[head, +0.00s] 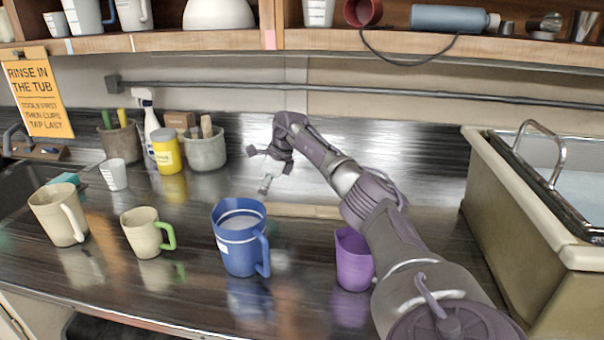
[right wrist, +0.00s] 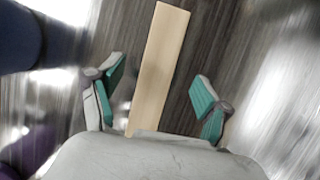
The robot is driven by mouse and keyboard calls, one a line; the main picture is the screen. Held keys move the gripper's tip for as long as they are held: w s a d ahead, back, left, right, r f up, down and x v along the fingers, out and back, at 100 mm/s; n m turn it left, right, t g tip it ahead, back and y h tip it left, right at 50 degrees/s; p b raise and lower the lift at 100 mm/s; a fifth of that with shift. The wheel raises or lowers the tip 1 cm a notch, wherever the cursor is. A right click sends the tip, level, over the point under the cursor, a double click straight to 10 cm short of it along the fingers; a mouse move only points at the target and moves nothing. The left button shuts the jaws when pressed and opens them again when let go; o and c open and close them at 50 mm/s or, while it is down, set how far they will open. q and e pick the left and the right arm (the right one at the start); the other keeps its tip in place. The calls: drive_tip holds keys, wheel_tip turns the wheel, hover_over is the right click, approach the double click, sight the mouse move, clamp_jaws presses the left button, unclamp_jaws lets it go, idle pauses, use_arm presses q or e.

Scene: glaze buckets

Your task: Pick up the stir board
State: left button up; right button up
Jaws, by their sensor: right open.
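The stir board (head: 300,211) is a flat, pale wooden strip lying on the dark counter behind the blue pitcher (head: 240,247). My right gripper (head: 264,170) is above the counter near the board's left part, with its fingers spread and nothing between them. In the right wrist view the board (right wrist: 163,50) runs lengthwise between the two green-padded fingers of the right gripper (right wrist: 159,88), apart from both; its near end is hidden by the gripper body. My left gripper is not in view.
A purple cup (head: 353,262) stands by my right arm. Cream mugs (head: 60,215) (head: 146,236) stand at left. A crock (head: 205,150), yellow jar (head: 168,155) and spray bottle (head: 150,125) stand at back left. A tub (head: 530,200) is at right.

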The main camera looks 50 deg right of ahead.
drive_tip(key=x, duration=0.4)
drive_tip(key=shift+w+f+p, duration=0.2)
drive_tip(key=shift+p, duration=0.15)
drive_tip(key=shift+s+a+r, duration=0.1)
drive_tip(key=shift+c, duration=0.5)
drive_tip(key=c, duration=1.3)
clamp_jaws()
drive_tip(key=shift+r, duration=0.1)
